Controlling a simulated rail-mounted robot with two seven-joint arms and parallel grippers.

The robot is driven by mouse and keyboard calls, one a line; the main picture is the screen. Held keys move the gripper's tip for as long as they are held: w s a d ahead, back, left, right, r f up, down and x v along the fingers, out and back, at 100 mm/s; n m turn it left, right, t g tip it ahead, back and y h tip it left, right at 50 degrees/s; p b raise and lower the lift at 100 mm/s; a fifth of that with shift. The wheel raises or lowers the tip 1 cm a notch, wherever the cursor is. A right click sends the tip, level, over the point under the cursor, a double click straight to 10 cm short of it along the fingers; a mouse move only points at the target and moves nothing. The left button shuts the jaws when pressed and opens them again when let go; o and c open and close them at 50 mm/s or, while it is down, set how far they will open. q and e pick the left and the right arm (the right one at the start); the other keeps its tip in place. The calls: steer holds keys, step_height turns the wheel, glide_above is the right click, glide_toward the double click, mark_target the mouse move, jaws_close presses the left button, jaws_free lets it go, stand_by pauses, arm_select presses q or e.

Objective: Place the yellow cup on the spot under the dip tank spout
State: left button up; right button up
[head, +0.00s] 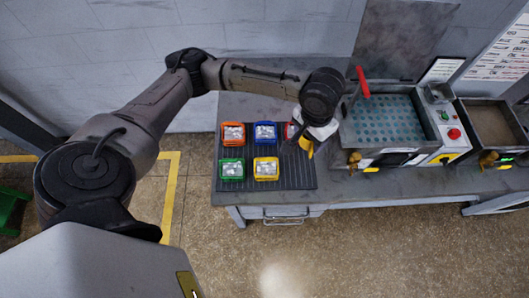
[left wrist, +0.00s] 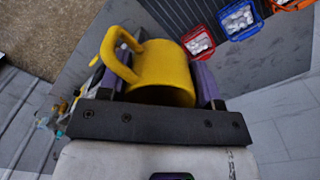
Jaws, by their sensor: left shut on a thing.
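My left gripper (head: 306,146) is shut on the yellow cup (left wrist: 165,68), whose looped handle points to the upper left in the left wrist view. The gripper's purple fingers (left wrist: 160,84) sit on both sides of the cup. In the head view only part of the yellow cup (head: 308,147) shows below the wrist, above the bench and beside the left tank. Two tanks have brass spouts: a left tank (head: 345,139) with a teal perforated inside and its spout (head: 354,158), and a right tank (head: 492,122) with its spout (head: 488,159). My right gripper is out of view.
A dark ribbed mat (head: 217,184) bears orange (head: 232,133), blue (head: 264,133), green (head: 231,169) and yellow (head: 265,169) bins, with a red bin (head: 290,131) partly hidden by my arm. A red lever (head: 363,83) rises at the left tank. The bench's front edge runs below the spouts.

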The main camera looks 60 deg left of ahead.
arm_select(q)
steer(key=n+b, duration=0.1)
steer(key=b, duration=1)
glide_above(289, 163)
step_height(289, 163, down, 19)
steer(key=shift+n, duration=0.3)
step_height(289, 163, down, 10)
steer(key=b, duration=0.2)
steer(key=shift+f+b, duration=0.2)
steer(key=shift+b, duration=0.1)
steer(key=shift+f, duration=0.1)
steer(key=o, duration=0.9)
steer(key=shift+f, duration=0.1)
